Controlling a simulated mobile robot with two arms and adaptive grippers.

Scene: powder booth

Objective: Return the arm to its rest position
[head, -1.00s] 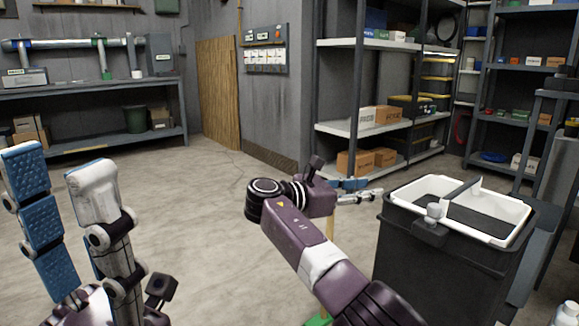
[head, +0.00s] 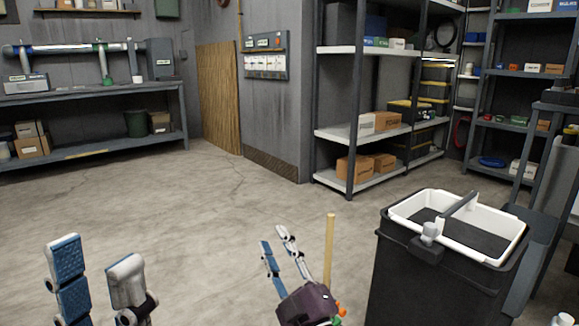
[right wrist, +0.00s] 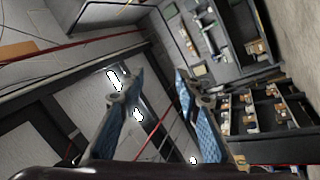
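My right gripper (head: 278,240) is at the lower middle of the head view, fingers pointing up. The right wrist view also shows it (right wrist: 159,82), with its two blue-padded fingers apart and nothing between them. Its purple wrist is low in the head view, and the rest of that arm is mostly out of the picture. My left gripper (head: 95,255) is at the lower left of the head view, its two fingers upright, wide apart and empty.
A black bin (head: 410,290) with a white rimmed tray (head: 508,247) on top stands right of my right gripper. A wooden stick (head: 330,245) stands between them. Shelving (head: 345,132) stands behind, and a workbench (head: 90,153) is at back left. The floor between is clear.

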